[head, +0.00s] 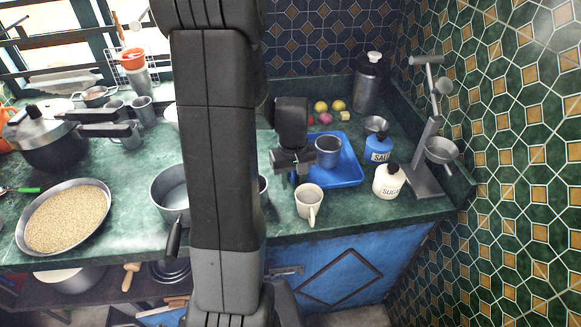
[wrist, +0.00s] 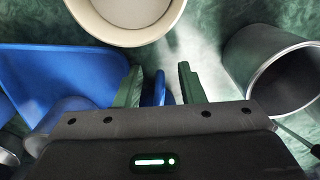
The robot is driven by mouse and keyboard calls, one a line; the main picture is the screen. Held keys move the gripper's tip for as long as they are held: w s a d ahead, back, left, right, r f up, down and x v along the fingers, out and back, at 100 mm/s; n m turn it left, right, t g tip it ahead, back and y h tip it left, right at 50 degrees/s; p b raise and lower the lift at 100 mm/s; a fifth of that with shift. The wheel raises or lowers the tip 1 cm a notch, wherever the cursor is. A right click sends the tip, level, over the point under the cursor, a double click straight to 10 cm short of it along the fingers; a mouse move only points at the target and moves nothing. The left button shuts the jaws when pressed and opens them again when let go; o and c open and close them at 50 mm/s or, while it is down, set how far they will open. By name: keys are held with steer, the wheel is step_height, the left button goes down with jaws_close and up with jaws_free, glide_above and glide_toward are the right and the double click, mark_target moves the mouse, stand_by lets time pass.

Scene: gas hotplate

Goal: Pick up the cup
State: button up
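A cream cup (head: 309,202) with a handle stands upright on the green counter near its front edge. Its handle points toward the front. The cup also shows at the top of the wrist view (wrist: 125,32), partly cut off by the frame. My gripper (head: 293,174) is just behind and left of the cup, apart from it, pointing down. In the wrist view, its two fingers (wrist: 160,70) are spread. A narrow blue shape shows between them; I cannot tell what it is. A grey metal cup (head: 328,152) stands on the blue tray (head: 350,172).
The blue tray lies right of my gripper in the head view. Salt (head: 378,149) and sugar (head: 388,182) jars stand right of the cup. A metal pot (wrist: 290,72) is at the wrist view's right. A pan of grain (head: 66,218) lies at the far left.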

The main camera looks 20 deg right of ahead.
steer(key=shift+f, duration=0.35)
steer(key=shift+c, duration=0.3)
jaws_close()
steer(key=shift+r, duration=0.1)
